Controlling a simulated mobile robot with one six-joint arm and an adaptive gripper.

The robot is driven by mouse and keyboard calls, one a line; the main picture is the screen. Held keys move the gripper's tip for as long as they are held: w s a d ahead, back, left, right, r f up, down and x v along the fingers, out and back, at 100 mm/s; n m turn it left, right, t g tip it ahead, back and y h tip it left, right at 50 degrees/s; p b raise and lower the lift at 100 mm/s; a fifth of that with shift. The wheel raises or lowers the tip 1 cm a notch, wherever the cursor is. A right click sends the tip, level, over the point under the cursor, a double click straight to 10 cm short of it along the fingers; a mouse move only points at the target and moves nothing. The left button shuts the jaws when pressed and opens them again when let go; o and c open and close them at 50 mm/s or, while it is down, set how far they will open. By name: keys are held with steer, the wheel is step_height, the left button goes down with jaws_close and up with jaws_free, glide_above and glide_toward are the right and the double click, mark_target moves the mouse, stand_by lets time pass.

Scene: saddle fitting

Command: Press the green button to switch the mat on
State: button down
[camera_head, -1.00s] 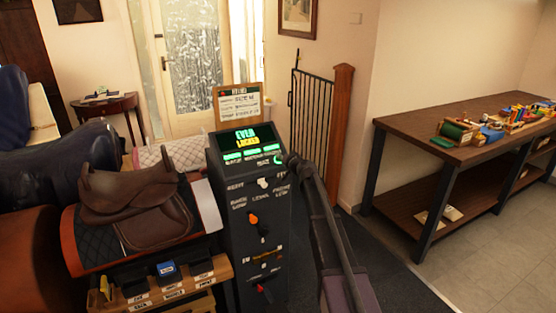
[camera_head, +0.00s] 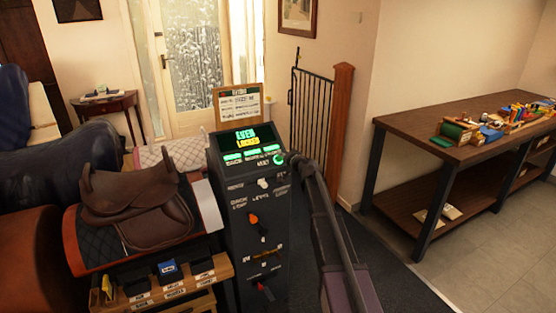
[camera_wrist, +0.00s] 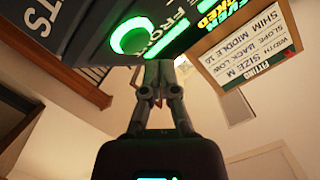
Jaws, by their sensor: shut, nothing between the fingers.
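The dark console (camera_head: 255,215) stands in the middle of the head view. A round green-lit ring button (camera_head: 280,159) sits at the right end of its top panel; it also shows large in the wrist view (camera_wrist: 131,36). The console screen (camera_head: 247,138) is lit and reads "EVEN LOCKED". My gripper (camera_wrist: 159,68) is shut and empty, its fingertips close to the ring's lower edge in the wrist view. In the head view my gripper (camera_head: 294,160) is just right of the ring. I cannot tell whether it touches. A dark quilted mat (camera_head: 90,245) lies under the brown saddle (camera_head: 135,200).
A sign (camera_head: 238,103) stands behind the console's screen. A small organiser (camera_head: 170,285) with labelled bins is at the front left. A wooden workbench (camera_head: 420,140) with several coloured items is at right. Dark floor lies between the console and bench.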

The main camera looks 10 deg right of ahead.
steer(key=s+r+p, duration=0.2)
steer(key=r+p, duration=0.1)
steer(key=s+d+r+p, duration=0.1)
steer(key=r, duration=0.1)
steer(key=shift+p, duration=0.35)
steer(key=shift+f, duration=0.1)
stand_by(0.3)
steer(key=s+a+f+n+g, duration=0.25)
steer(key=s+f+g, duration=0.2)
steer(key=s, duration=0.55)
steer(key=s+a+f+n+g, duration=0.25)
steer(key=s+a+f, duration=0.2)
steer(key=s, duration=0.65)
steer(key=s+d+f+g+h, duration=0.2)
steer(key=s, duration=0.5)
steer(key=s+d+f+g+h, duration=0.2)
steer(key=s+g, duration=0.1)
steer(key=s, duration=0.5)
steer(key=s+d+f+m+g+h, duration=0.1)
steer(key=s+d+f+g+h, duration=0.1)
steer(key=s, duration=0.5)
steer(key=shift+s+d+g, duration=0.15)
steer(key=shift+s+g, duration=0.1)
steer(key=shift+g, duration=0.15)
steer(key=shift+f, duration=0.1)
